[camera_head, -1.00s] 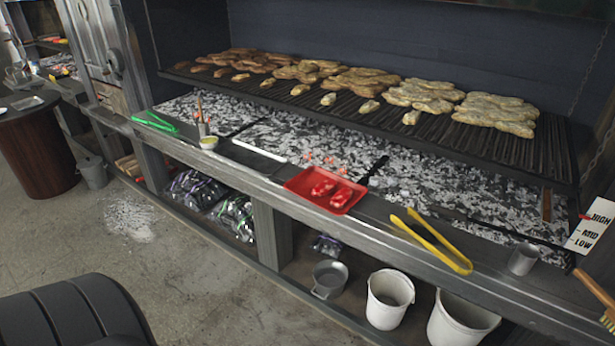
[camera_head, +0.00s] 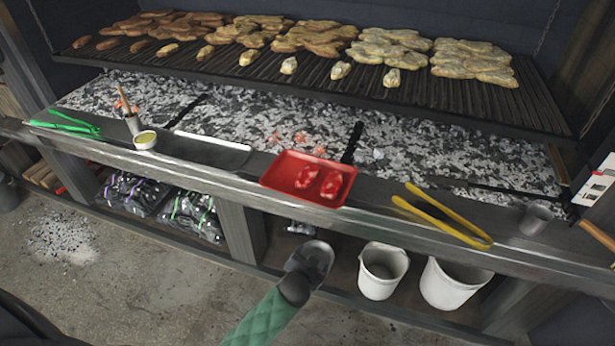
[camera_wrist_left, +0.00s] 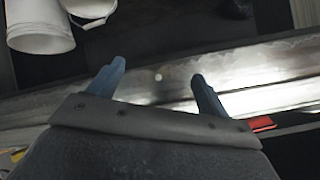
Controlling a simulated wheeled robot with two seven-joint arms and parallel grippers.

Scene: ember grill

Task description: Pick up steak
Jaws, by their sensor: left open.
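Two raw red steaks with white marbling, a left steak (camera_head: 306,177) and a right steak (camera_head: 332,185), lie side by side in a red tray (camera_head: 279,184) on the counter ledge in the head view. A corner of the tray (camera_wrist_left: 263,124) shows at the right in the left wrist view. My left gripper (camera_wrist_left: 157,78) is open, with nothing between its bluish fingers. My left arm enters the head view from the bottom, below and in front of the tray; its fingertips cannot be made out there. My right gripper is out of view.
Yellow tongs (camera_head: 444,214) lie right of the tray, green tongs (camera_head: 66,124) far left. A metal cup (camera_head: 535,219) stands at right. Two white buckets (camera_head: 380,285) (camera_head: 447,288) stand below the ledge. Behind are ash, embers and a grill (camera_head: 450,97) with meat.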

